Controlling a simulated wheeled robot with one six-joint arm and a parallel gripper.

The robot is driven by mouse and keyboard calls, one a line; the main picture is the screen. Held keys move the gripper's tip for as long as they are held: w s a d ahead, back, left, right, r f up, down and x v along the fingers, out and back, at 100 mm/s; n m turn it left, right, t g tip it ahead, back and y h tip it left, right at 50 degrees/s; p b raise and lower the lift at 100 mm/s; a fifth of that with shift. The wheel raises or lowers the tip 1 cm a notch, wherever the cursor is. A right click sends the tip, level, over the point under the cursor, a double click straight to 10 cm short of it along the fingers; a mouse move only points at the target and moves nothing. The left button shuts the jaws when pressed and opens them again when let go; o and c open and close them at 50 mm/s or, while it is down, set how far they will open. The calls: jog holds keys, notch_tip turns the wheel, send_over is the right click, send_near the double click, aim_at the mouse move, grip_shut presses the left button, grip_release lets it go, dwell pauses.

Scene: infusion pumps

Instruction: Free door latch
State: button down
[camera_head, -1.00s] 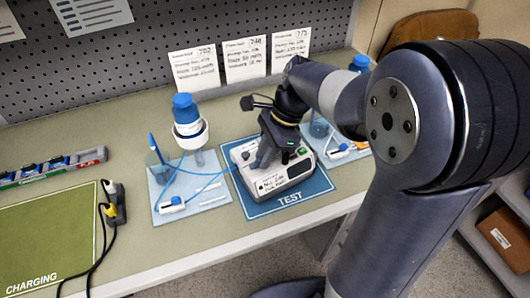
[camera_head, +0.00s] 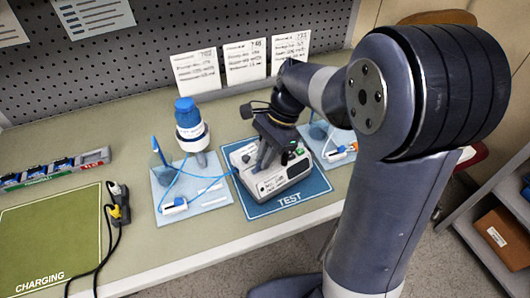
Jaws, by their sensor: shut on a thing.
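The infusion pump (camera_head: 275,186) is a white-grey box with a dark display and handwritten label on its front. It stands on the blue TEST mat (camera_head: 318,181). A blue tube runs to its left side. My gripper (camera_head: 264,160) points down over the left part of the pump's top, its dark fingers touching the pump. The fingers are shut on a small part there, which I take to be the door latch; the fingers hide it. A green light shows on top beside the fingers. I cannot tell whether the door is open.
Another pale mat (camera_head: 334,160) lies right, partly behind my arm. Cards (camera_head: 245,60) lean at the back. A green CHARGING mat (camera_head: 50,238) and black cable (camera_head: 106,240) lie left.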

jog(key=c, duration=1.5)
grip_release()
jog(key=v, duration=1.1)
jog(key=shift+f, duration=0.1)
